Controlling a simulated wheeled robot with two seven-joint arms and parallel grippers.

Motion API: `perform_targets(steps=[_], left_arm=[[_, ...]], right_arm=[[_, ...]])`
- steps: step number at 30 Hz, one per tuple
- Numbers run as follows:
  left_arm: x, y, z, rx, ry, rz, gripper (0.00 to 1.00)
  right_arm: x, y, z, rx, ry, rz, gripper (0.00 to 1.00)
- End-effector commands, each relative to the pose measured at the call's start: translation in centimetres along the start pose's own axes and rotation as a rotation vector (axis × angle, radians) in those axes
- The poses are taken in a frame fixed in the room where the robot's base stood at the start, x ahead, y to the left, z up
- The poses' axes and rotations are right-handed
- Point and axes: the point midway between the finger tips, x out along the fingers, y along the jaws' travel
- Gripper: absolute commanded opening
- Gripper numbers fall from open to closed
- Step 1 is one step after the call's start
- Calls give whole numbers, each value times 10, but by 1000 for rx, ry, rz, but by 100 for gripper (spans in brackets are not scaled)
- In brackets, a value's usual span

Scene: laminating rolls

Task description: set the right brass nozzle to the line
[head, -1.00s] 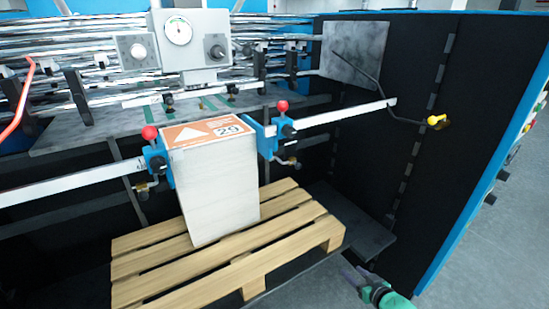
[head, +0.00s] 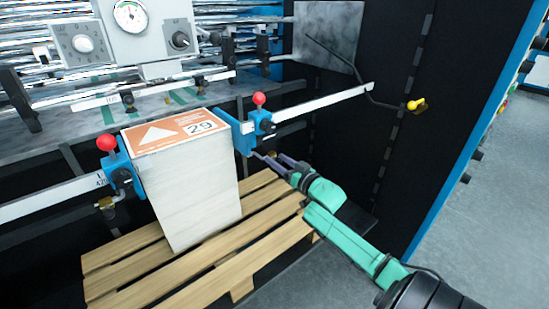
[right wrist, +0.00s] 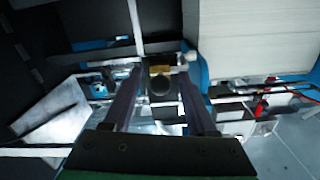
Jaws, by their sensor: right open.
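The right brass nozzle (right wrist: 159,70) shows in the right wrist view as a small brass piece behind a dark round end, between my finger tips. In the head view my gripper hides it, below the right blue clamp (head: 243,134) with its red knob. My right gripper (head: 269,158) is open just below that clamp; its two fingers also show in the right wrist view (right wrist: 160,78), on either side of the nozzle. I cannot tell whether they touch it. No line for the nozzle can be made out. My left gripper is out of view.
A tall white stack (head: 190,195) with an orange label marked 29 stands on a wooden pallet (head: 215,268), close left of my gripper. The left clamp (head: 121,172) carries another brass nozzle (head: 106,203). A white rail (head: 325,101) runs above my gripper. A bent rod (head: 365,85) with a yellow end hangs right.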

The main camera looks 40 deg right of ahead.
Motion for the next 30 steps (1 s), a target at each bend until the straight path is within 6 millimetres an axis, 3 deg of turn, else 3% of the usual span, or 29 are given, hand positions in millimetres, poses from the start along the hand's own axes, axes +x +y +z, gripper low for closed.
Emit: perform_targets(steps=[5, 13, 15, 18, 30], left_arm=[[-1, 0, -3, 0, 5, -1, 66], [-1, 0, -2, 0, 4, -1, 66], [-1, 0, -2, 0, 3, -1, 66], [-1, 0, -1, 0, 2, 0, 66], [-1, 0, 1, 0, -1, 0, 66]], right_arm=[[19, 0, 0, -1, 0, 1, 58], [21, 0, 1, -1, -2, 1, 58], [21, 0, 1, -1, -2, 1, 31], [21, 0, 1, -1, -2, 1, 0], [21, 0, 1, 2, -1, 0, 0]])
